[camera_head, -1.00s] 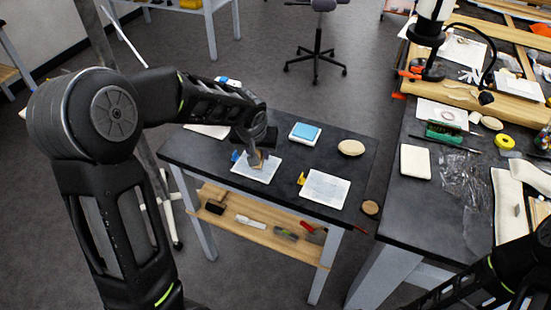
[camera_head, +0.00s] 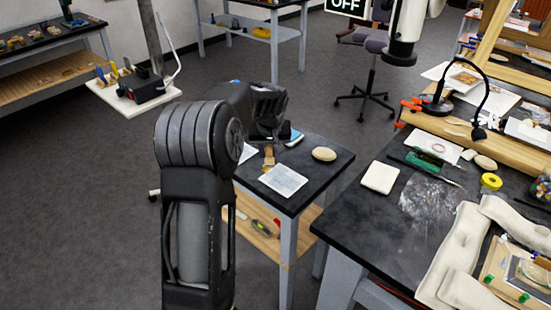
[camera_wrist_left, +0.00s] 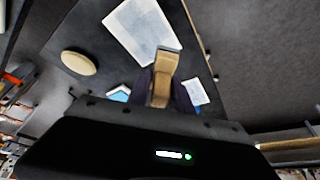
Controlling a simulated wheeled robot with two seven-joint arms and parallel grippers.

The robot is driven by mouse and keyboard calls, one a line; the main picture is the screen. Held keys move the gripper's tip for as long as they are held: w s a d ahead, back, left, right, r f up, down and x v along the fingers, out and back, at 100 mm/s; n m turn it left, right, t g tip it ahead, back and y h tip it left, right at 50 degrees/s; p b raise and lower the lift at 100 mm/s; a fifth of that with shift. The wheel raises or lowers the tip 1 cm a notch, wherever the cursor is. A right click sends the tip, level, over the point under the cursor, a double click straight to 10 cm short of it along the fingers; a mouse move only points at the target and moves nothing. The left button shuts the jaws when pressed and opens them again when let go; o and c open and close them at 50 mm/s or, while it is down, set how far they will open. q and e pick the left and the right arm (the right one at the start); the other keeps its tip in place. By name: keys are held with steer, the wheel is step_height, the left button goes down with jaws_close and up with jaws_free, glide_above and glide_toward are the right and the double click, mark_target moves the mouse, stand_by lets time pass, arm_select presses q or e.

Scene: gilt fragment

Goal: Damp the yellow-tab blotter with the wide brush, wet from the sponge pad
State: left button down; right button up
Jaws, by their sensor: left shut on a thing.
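My left gripper (camera_head: 267,138) is shut on the wide brush (camera_head: 268,157), a tan brush with a greyish tip. The brush (camera_wrist_left: 162,80) also shows between the fingers in the left wrist view. The yellow-tab blotter (camera_head: 285,180) is a pale sheet on the small dark table; it shows large in the left wrist view (camera_wrist_left: 138,28). The brush is at its edge; I cannot tell whether it touches. Its yellow tab is not clear. My right gripper is out of view.
Another white blotter (camera_head: 246,152) lies left, partly behind my arm; it shows in the left wrist view (camera_wrist_left: 195,92). An oval tan object (camera_head: 324,154) sits right of the sponge pad. A cluttered workbench (camera_head: 350,215) stands close on the right. A lower shelf holds tools.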

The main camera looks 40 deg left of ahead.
arm_select(q)
steer(key=shift+s+a+f, duration=0.1)
steer(key=shift+a+f, duration=0.05)
steer(key=shift+a, duration=0.1)
steer(key=shift+d, duration=0.1)
steer(key=shift+d, duration=0.1)
